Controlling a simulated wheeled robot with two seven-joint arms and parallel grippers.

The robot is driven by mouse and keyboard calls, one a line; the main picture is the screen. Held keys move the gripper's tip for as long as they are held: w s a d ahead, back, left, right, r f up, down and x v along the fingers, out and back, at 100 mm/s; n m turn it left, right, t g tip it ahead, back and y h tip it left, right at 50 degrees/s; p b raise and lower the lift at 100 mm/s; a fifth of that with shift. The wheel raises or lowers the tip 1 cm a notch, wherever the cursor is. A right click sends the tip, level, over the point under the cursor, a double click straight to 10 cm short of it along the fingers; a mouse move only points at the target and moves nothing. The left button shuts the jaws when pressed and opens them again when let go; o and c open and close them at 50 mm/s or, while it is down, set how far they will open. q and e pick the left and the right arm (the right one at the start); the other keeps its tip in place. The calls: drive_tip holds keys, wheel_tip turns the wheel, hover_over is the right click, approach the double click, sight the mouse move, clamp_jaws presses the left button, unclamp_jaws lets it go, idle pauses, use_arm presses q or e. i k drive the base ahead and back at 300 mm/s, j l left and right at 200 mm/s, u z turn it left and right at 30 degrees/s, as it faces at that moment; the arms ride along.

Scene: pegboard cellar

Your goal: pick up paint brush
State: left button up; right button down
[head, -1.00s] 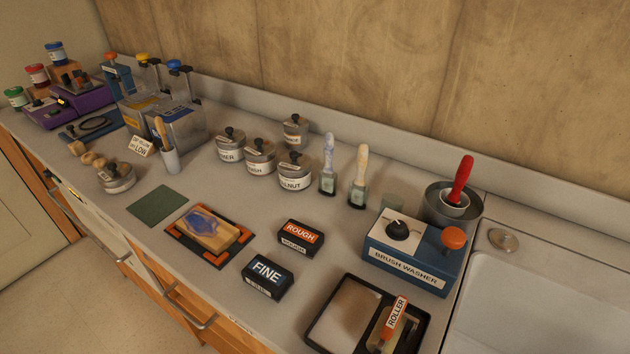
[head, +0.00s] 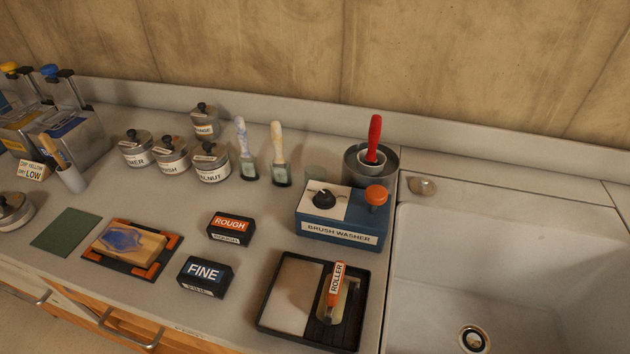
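Two paint brushes stand upright, bristles down, on the counter behind the sanding blocks. The left brush (head: 241,140) has a pale handle with bluish smears. The right brush (head: 277,145) has a cream handle. Both have greenish lower parts. Neither of my grippers is in view.
Lidded tins (head: 212,165) stand left of the brushes. The FINE block (head: 205,277), ROUGH block (head: 231,228) and roller tray (head: 270,329) occupy the front. A sink (head: 510,250) lies at the right. Bare counter shows between the tins and blocks.

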sight(375, 129)
drive_tip(key=k+u, duration=0.2)
drive_tip(key=u, duration=0.2)
drive_tip(key=k+u, duration=0.15)
drive_tip(key=u, duration=0.25)
